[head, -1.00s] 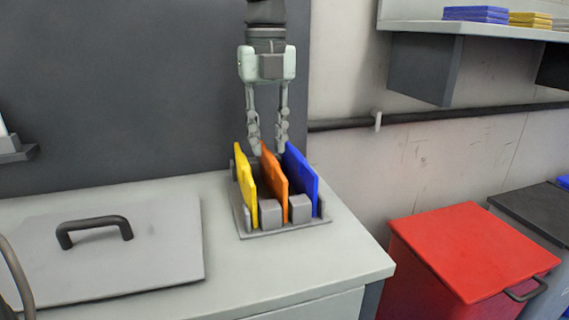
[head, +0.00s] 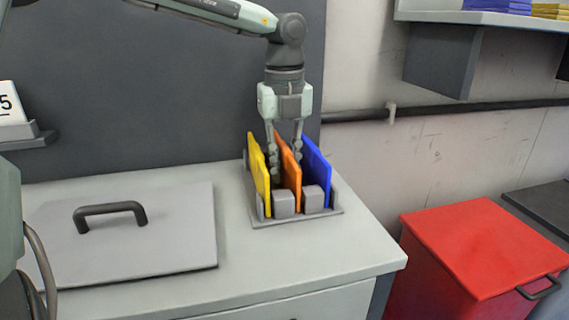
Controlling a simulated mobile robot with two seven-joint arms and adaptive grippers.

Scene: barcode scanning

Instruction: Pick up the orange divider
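The orange divider (head: 291,179) stands upright in the grey rack (head: 331,214), between the yellow divider (head: 260,175) and the blue divider (head: 316,166). My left gripper (head: 286,167) points straight down at the orange divider's top part. One finger is in the gap between yellow and orange; the other is on the blue side, its tip partly hidden behind the orange divider. The fingers look spread, one on each side of the orange divider; whether they touch it is hard to see. My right gripper is not in view.
The rack sits on a light grey counter (head: 236,277) near its right end. A grey lid with a dark handle (head: 110,210) lies to the left. A red bin (head: 480,251) stands right of the counter, below a wall shelf (head: 478,17).

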